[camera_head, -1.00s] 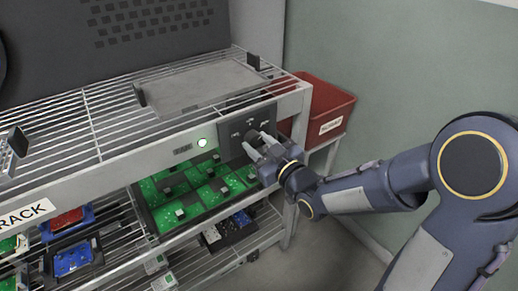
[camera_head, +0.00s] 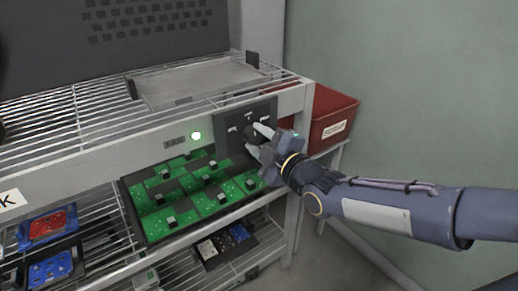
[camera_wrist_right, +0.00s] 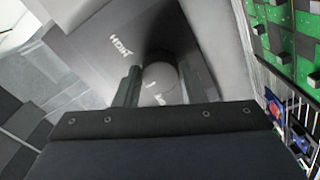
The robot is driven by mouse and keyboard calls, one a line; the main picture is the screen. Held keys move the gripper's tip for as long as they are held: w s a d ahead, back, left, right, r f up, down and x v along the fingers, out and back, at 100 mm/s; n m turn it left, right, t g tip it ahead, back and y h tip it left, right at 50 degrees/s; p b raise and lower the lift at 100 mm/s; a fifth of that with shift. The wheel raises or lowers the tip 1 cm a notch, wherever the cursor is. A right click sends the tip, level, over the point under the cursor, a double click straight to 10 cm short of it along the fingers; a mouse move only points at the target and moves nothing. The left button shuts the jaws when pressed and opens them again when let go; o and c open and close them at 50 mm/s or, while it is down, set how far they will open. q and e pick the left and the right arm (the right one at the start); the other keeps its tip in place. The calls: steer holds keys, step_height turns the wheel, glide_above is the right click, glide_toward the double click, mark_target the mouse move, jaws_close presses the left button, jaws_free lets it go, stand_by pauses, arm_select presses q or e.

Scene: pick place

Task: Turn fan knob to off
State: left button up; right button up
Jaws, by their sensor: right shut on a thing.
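Other panel labels are too small to read. The left gripper is not in view.
A metal tray (camera_head: 195,83) lies on the wire shelf above. A red bin (camera_head: 330,112) stands right of the rack.

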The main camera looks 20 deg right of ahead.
steer(key=n+b, duration=0.4)
steer(key=n, duration=0.2)
steer(key=shift+f, duration=0.1)
steer(key=shift+n+b, duration=1.85)
steer(key=shift+n, duration=0.55)
steer(key=shift+r, duration=0.2)
steer(key=o, duration=1)
